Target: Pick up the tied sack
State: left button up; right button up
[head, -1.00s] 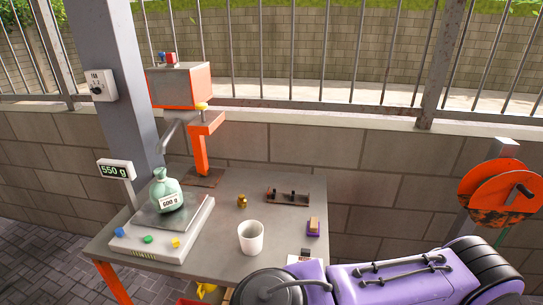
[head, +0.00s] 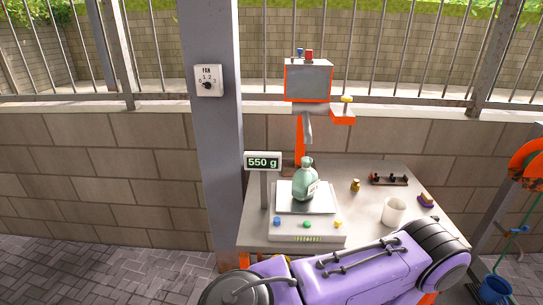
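The tied sack (head: 304,182) is pale green with a narrow tied neck and a white label. It stands upright on the plate of the weighing scale (head: 305,231), whose display (head: 263,162) reads 550 g. The label is turned edge-on and cannot be read now. A purple arm of mine crosses the lower right, in front of the table. Neither gripper shows in the head view, and nothing touches the sack.
An orange-framed machine (head: 307,82) rises behind the scale. A grey post (head: 216,135) stands left of the table. A blue bucket (head: 495,289) is at lower right.

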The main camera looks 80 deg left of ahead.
aim_at(305, 182)
jog(key=u, duration=0.05)
jog(key=k, duration=0.1)
jog(key=u, duration=1.2)
